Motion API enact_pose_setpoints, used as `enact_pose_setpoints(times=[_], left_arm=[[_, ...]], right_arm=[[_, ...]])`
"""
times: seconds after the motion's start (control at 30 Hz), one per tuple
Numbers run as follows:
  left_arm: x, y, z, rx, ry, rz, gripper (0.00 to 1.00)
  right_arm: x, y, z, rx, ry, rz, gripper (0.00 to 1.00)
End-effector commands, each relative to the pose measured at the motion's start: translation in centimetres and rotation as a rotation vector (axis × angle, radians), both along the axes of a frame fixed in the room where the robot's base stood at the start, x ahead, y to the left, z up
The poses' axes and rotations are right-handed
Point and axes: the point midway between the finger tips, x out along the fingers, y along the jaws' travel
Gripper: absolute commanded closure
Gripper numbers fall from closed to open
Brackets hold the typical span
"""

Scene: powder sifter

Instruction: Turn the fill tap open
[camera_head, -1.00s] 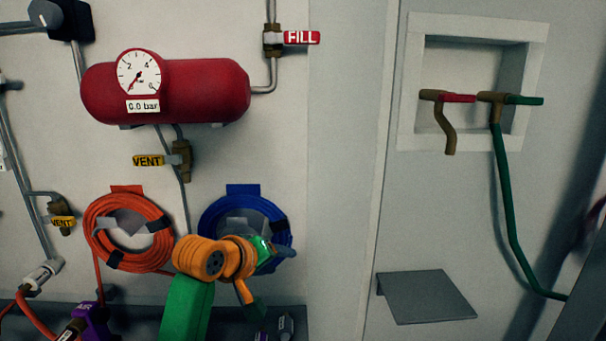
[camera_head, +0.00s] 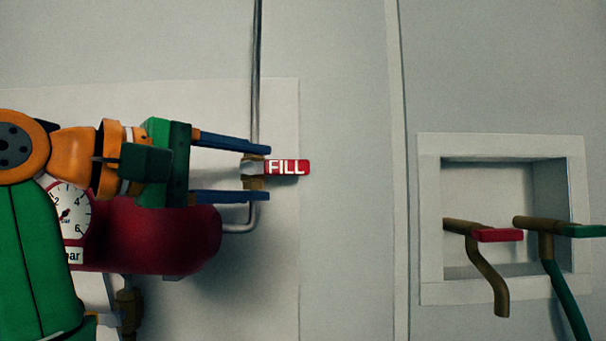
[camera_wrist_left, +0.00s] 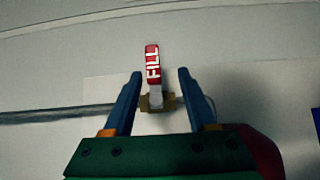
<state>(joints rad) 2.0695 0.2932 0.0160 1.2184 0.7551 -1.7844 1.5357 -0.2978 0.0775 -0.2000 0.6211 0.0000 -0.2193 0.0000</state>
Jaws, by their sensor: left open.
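The fill tap has a red handle (camera_head: 287,167) lettered FILL, which points right, across the vertical pipe. Its brass body (camera_head: 253,182) sits on that pipe. My left gripper (camera_head: 268,173) comes in from the left with its blue fingers spread, one above and one below the tap. In the left wrist view the FILL handle (camera_wrist_left: 152,62) stands between and beyond the two fingertips (camera_wrist_left: 160,74), with a visible gap on each side. My right gripper is in neither view.
The red tank (camera_head: 160,238) with its gauge (camera_head: 68,212) lies below my left gripper, partly hidden by my arm. A wall recess (camera_head: 430,220) at right holds a red-handled tap (camera_head: 497,235) and a green-handled tap (camera_head: 583,230). The wall between is clear.

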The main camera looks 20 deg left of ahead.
Motion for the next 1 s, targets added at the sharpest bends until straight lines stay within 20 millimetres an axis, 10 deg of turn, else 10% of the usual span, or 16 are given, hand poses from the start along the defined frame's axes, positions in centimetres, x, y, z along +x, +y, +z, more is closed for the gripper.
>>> enact_pose_setpoints(times=[0.7,0.93,1.0], left_arm=[[5.5,-3.4,0.7,-0.018,-0.007,-0.009,0.43],[5.5,-3.5,0.7,-0.018,-0.007,-0.009,0.99],[5.5,-3.5,0.7,-0.017,-0.006,-0.009,1.0]], right_arm=[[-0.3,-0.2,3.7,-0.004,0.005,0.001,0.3],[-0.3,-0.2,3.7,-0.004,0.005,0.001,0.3],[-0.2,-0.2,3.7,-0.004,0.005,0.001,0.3]])
